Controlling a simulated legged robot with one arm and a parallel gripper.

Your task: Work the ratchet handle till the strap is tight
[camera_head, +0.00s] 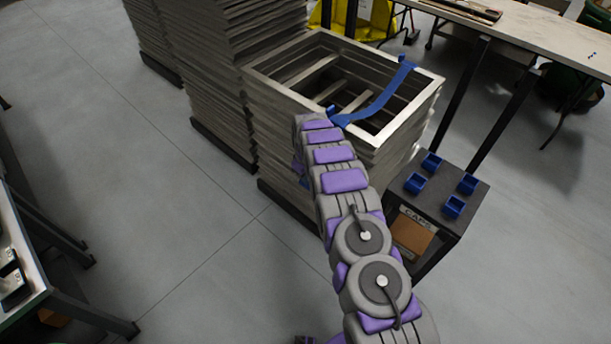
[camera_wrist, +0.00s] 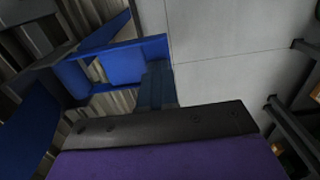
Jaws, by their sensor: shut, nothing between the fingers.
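A slack blue strap (camera_head: 383,99) sags across the open top of the stacked wooden frames (camera_head: 268,87), from the far right rim to the near left rim. Blue ratchet parts (camera_head: 338,117) show at the near rim beside my arm. In the wrist view the blue ratchet (camera_wrist: 122,66) stands against the slatted stack side, with a darker blue strap-like piece (camera_wrist: 157,84) beside it. My gripper (camera_wrist: 160,122) fills the bottom of the wrist view, dark-faced, shut and empty, close to the ratchet. Contact cannot be told. In the head view my arm hides the gripper.
A small dark stand (camera_head: 447,186) with several blue caps is right of the stack. A taller frame stack (camera_head: 215,60) stands behind left. A workbench (camera_head: 540,35) is at the back right, another table (camera_head: 30,255) at the left. The floor (camera_head: 160,215) between is clear.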

